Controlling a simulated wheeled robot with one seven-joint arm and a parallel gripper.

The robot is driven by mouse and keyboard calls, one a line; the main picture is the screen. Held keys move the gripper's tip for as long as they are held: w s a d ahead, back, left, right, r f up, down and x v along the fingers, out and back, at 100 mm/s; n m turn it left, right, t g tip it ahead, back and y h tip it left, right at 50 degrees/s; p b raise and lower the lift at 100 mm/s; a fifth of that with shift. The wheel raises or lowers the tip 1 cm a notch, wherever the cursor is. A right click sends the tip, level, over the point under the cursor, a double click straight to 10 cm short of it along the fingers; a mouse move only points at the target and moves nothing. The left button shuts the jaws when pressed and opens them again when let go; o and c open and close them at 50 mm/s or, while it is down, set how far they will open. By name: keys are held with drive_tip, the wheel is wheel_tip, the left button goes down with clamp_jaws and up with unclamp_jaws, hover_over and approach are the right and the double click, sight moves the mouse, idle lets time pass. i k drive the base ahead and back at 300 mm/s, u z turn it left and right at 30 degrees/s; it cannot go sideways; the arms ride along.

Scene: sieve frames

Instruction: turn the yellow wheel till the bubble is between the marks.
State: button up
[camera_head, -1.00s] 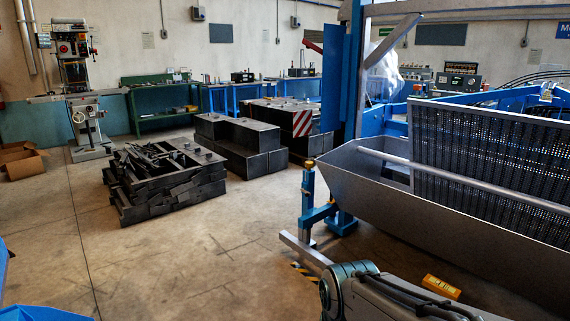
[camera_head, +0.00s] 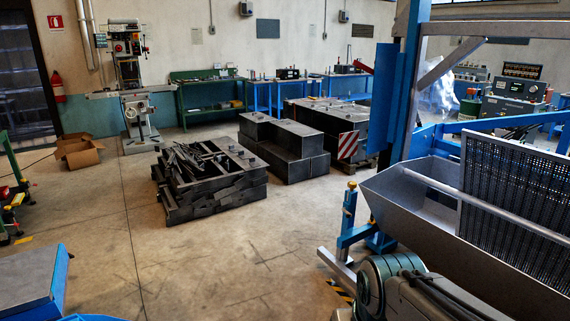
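A small yellow cap (camera_head: 351,185) tops a blue upright post (camera_head: 347,217) beside the grey metal trough, at centre right. It may be the yellow wheel, but it is too small to tell. No bubble or marks can be made out. My arm (camera_head: 430,298) shows at the bottom right, in front of the post's foot. My gripper is outside the picture.
The grey trough (camera_head: 408,193) and perforated screen (camera_head: 515,205) fill the right side. A stack of dark metal parts (camera_head: 210,195) and dark blocks (camera_head: 290,150) stand mid-floor. A blue-edged surface (camera_head: 30,280) is at lower left. The floor between is open.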

sight(352, 184)
drive_tip(key=z, duration=0.05)
drive_tip(key=i, duration=3.75)
drive_tip(key=u, duration=0.1)
